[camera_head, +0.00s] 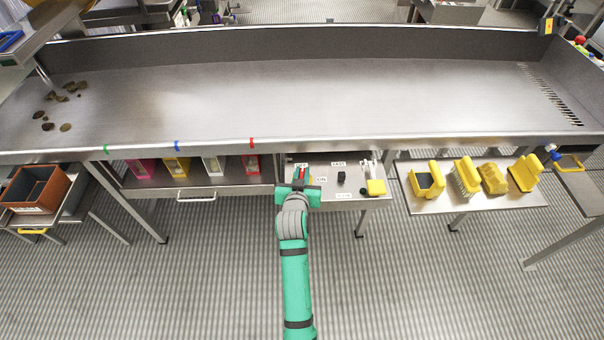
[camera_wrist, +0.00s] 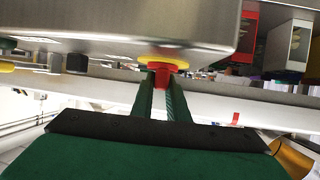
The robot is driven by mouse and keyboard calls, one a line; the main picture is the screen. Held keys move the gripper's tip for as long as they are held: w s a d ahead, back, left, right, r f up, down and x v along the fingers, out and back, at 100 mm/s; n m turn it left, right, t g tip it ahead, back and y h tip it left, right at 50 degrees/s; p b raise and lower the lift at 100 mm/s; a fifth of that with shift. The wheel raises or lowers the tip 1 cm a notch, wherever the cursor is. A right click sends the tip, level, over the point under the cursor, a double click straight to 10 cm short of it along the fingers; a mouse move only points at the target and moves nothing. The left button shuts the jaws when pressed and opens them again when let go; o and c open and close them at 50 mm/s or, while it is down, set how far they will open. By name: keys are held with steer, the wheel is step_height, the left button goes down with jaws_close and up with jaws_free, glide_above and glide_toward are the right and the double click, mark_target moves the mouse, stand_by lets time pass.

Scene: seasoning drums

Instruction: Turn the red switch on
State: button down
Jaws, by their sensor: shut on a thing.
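The red switch (camera_wrist: 164,76) sits on a round yellow base (camera_wrist: 164,62) in the wrist view, under the edge of a metal panel. My gripper (camera_wrist: 160,92) has its two green fingers close on both sides of the red switch and is shut on it. In the head view my gripper (camera_head: 302,178) is at the left part of the control panel (camera_head: 350,194), by a white "ON" label (camera_head: 321,180). There the switch is mostly hidden by my gripper, so its turned position cannot be told.
A black knob (camera_head: 341,178) and a yellow block (camera_head: 376,187) are to the right on the panel. Several colored scoop bins, one of them red (camera_head: 251,167), stand on the left shelf. Yellow brushes lie on the right shelf (camera_head: 450,202). The long metal trough (camera_head: 300,95) lies behind.

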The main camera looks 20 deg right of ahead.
steer(key=m+g+h, duration=0.3)
steer(key=m+h, duration=0.1)
steer(key=shift+w+a, duration=0.1)
steer(key=m+g+h, duration=0.3)
steer(key=m+g, duration=0.1)
steer(key=m, duration=0.1)
steer(key=shift+g, duration=0.3)
steer(key=m+g, duration=0.5)
steer(key=g, duration=0.1)
steer(key=shift+h, duration=0.4)
steer(key=shift+m+g, duration=1.1)
steer(key=shift+f+g+y, duration=0.15)
steer(key=shift+g+y, duration=0.15)
steer(key=shift+s, duration=0.2)
steer(key=c, duration=1.7)
jaws_free()
steer(key=shift+w, duration=0.1)
